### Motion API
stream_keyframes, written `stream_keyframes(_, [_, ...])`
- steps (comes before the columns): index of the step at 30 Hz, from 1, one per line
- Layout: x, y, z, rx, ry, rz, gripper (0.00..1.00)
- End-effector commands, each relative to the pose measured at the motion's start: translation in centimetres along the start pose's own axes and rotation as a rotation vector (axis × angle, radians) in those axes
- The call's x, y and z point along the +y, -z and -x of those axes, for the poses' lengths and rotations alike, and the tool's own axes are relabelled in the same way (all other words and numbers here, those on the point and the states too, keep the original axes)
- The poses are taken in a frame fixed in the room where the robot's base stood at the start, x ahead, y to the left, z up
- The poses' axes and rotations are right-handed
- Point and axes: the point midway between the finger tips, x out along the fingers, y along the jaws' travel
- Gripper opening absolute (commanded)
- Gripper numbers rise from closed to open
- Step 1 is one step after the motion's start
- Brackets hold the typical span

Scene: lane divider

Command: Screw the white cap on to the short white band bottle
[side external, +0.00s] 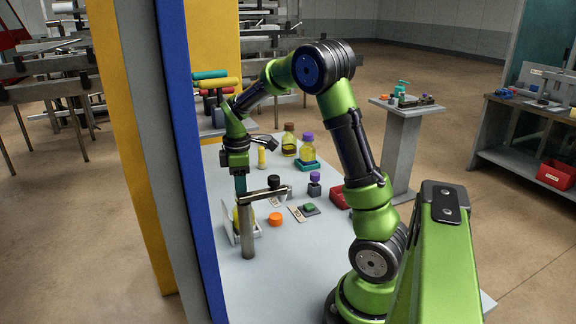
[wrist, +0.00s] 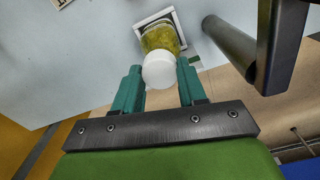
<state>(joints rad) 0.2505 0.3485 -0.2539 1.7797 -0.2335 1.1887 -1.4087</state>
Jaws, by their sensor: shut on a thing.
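In the wrist view my gripper (wrist: 158,72) has its two teal fingers on either side of the white cap (wrist: 159,70), shut on it. The cap is at the mouth of a bottle with yellow-green contents (wrist: 160,38), in line with it; I cannot tell whether the threads are engaged. The bottle stands in a square white holder (wrist: 150,20). Its band is not clear to see. In the side view my gripper (side external: 240,188) points down over the bottle (side external: 236,216), which is partly hidden by a grey post.
The grey post (side external: 247,230) with its side arm (side external: 268,193) stands close to the bottle. An orange cap (side external: 275,218), a green block (side external: 309,208), a small purple-capped bottle (side external: 314,188) and larger bottles (side external: 307,152) stand to the right. Tall blue panel (side external: 185,130) at left. The front tabletop is clear.

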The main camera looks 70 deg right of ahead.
Motion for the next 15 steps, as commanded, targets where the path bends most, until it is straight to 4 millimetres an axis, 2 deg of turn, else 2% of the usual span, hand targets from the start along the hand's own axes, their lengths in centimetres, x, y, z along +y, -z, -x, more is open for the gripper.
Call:
stream_keyframes(2, [-0.02,-0.02,-0.21,0.000,0.001,0.000,0.13])
stream_keyframes(3, [-0.01,-0.01,-0.18,0.000,0.000,0.000,0.46])
stream_keyframes(8, [0.00,0.00,-0.16,0.000,0.000,0.000,0.70])
stream_keyframes(15, [-0.01,0.01,-0.14,0.000,0.000,0.000,0.71])
